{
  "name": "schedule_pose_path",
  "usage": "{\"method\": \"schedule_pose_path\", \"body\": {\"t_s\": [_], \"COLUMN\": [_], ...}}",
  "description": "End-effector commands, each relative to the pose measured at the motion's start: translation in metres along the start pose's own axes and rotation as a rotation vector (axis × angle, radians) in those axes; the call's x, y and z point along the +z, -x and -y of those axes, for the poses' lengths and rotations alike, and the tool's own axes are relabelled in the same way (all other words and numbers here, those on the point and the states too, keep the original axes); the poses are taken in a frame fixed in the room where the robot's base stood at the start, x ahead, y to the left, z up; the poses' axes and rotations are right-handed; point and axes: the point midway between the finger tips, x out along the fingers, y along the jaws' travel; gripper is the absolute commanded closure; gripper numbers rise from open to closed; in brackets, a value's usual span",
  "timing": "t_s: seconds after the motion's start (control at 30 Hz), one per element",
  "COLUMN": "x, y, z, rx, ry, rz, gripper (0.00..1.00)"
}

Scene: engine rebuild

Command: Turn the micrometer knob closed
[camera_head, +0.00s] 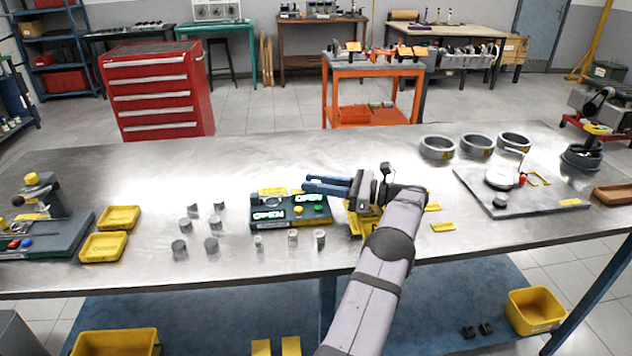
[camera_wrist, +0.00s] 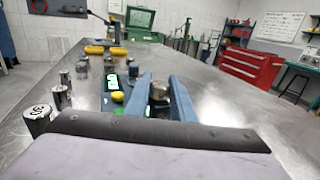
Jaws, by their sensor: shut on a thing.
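The micrometer unit (camera_head: 290,222) is a dark box on the steel bench, left of my gripper in the head view. The fingers hide part of the knob.
Several metal cylinders (camera_head: 212,245) stand left of and in front of the unit. Yellow trays (camera_head: 103,247) lie farther left. A yellow fixture (camera_head: 357,226) sits beneath my wrist. Grey rings (camera_head: 437,147) and a flat plate (camera_head: 530,200) are at the right. The bench behind the unit is clear.

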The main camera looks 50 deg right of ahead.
Motion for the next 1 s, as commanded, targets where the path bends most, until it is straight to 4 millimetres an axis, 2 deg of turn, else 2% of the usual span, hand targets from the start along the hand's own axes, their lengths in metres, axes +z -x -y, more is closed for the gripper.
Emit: {"method": "schedule_pose_path", "body": {"t_s": [0.03,0.67,0.7,0.77,1.0], "x": [0.0058,0.0051,0.0051,0.0048,0.0026], "y": [0.0002,0.0002,0.0002,0.0002,0.0002], "z": [0.0035,0.0001,0.0000,-0.0001,-0.0009], "rx": [0.000,0.055,0.056,0.056,0.059], "ry": [0.011,0.011,0.011,0.011,0.007], "rz": [0.006,0.000,0.000,-0.001,-0.002], "gripper": [1.00,1.00,0.73,0.59,0.59]}}
